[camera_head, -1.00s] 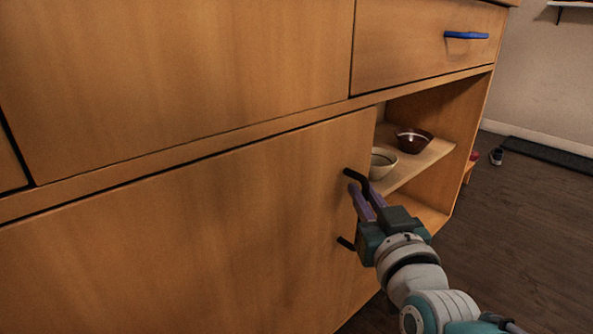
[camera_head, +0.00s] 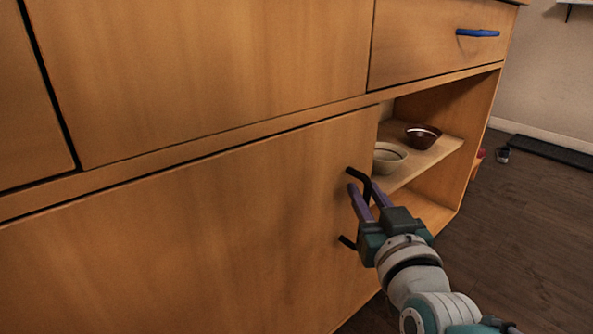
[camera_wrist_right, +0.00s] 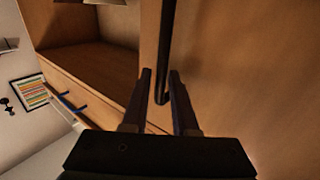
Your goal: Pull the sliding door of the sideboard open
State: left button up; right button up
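The sideboard's sliding door (camera_head: 200,240) is a plain wooden panel, partly open, with an open compartment to its right. Its black bar handle (camera_head: 357,178) stands upright near the door's right edge; part of it is hidden by my gripper. My right gripper (camera_head: 367,192) is at the handle, with its purple fingers spread. In the right wrist view the handle (camera_wrist_right: 166,50) runs between the two fingers, with a gap visible beside it, so the gripper (camera_wrist_right: 160,78) looks open around it. My left gripper is not in view.
A pale bowl (camera_head: 388,157) and a brown bowl (camera_head: 421,136) stand on the compartment's shelf (camera_head: 425,160). A drawer with a blue handle (camera_head: 478,33) is above.

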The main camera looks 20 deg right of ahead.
jog(key=shift+s+r+p, duration=0.1)
jog(key=shift+s+p, duration=0.2)
jog(key=s+a+p, duration=0.2)
jog(key=s+p, duration=0.2)
jog(key=s, duration=0.5)
jog(key=shift+s, duration=0.1)
